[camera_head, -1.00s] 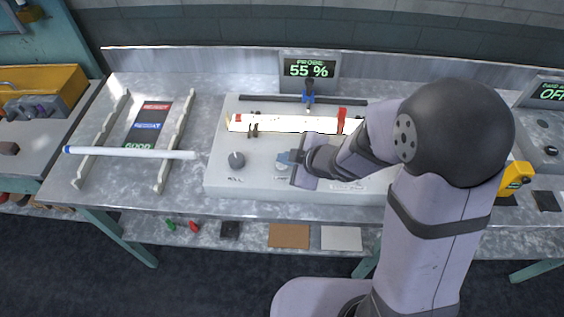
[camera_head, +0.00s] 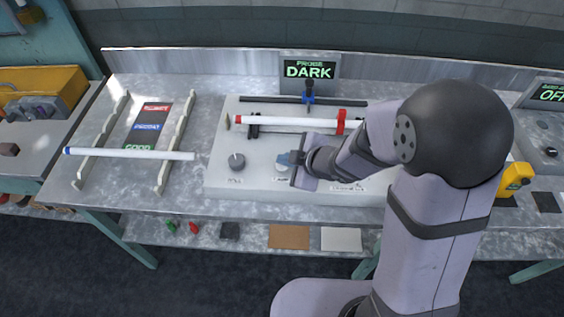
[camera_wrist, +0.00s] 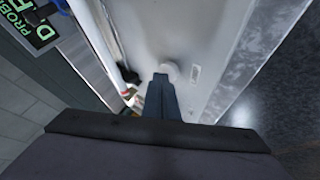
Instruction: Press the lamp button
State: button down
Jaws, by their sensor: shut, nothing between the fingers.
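The lamp button (camera_head: 282,165) is a round pale button on the front of the grey-white console (camera_head: 216,180), right of the dark knob (camera_head: 237,161). My gripper (camera_head: 288,158) is shut and empty, with its fingertips at the button. In the wrist view my shut fingers (camera_wrist: 160,80) reach the pale round button (camera_wrist: 171,70) and partly cover it; I cannot tell whether they touch. A white tube with a red end (camera_head: 285,121) lies in the console's holders and is unlit. The probe display (camera_head: 309,70) reads DARK.
A white tube with a blue end (camera_head: 130,153) lies across a notched rack (camera_head: 172,150) on the left. A yellow device (camera_head: 514,178) is at right.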

aim_at(285, 168)
jog(key=shift+r+p, duration=0.35)
jog(key=shift+r, duration=0.15)
notch_tip(285, 168, up, 6)
jog(key=p, duration=0.6)
dwell(0.5)
